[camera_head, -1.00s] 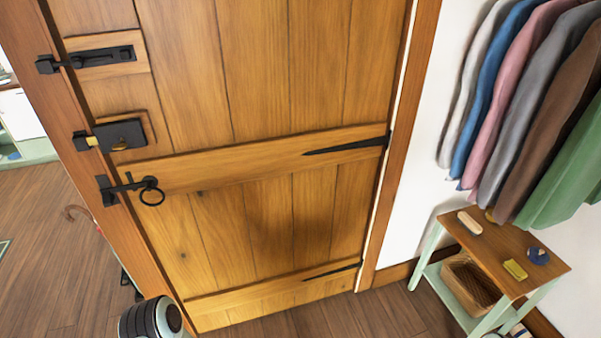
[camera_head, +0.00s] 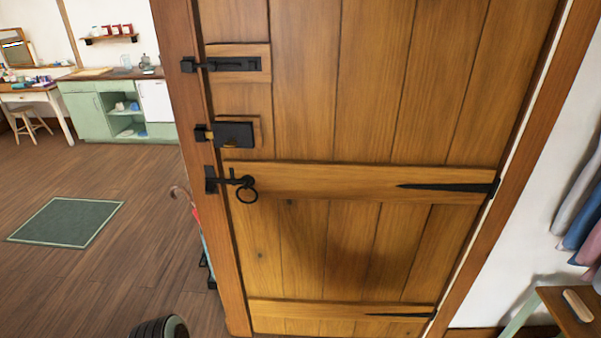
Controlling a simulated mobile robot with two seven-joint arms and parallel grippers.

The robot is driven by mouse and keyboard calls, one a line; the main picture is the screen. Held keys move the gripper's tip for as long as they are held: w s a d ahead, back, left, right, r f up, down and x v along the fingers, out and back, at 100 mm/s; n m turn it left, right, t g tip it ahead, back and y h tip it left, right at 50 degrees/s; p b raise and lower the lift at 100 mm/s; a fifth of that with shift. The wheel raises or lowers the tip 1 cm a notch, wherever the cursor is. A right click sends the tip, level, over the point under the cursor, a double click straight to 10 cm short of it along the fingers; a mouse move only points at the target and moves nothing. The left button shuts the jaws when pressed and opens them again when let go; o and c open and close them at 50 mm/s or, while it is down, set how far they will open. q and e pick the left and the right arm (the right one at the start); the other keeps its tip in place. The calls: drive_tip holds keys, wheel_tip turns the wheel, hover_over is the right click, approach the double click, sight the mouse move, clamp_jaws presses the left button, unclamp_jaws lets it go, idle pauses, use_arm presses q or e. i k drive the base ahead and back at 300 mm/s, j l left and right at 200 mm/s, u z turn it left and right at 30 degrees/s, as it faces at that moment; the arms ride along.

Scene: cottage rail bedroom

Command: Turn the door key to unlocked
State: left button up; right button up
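A wooden plank door (camera_head: 300,245) stands closed in its frame, seen from above in the head view. A black box lock (camera_head: 235,133) is at its left edge, on a small wooden backing. A brass bolt (camera_head: 209,138) shows between the lock and the black keeper on the frame. The key is too small to make out clearly. Above the lock is a black slide bolt (camera_head: 232,64). Below it is a black latch with a ring handle (camera_head: 247,191). Neither gripper is in view.
Left of the door frame, the wood floor is open, with a green mat (camera_head: 66,220). An umbrella (camera_head: 194,212) stands close behind the frame. A green cabinet (camera_head: 88,112) is at the back. At right are hanging clothes (camera_head: 583,215) and a small wooden-topped table (camera_head: 560,310).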

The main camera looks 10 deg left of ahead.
sight(231, 144)
drive_tip(key=j+z, duration=0.15)
drive_tip(key=z, duration=0.3)
drive_tip(key=i+j+z, duration=0.1)
drive_tip(key=z, duration=0.3)
drive_tip(key=j+z, duration=0.5)
drive_tip(key=j, duration=0.6)
drive_tip(key=k, duration=0.05)
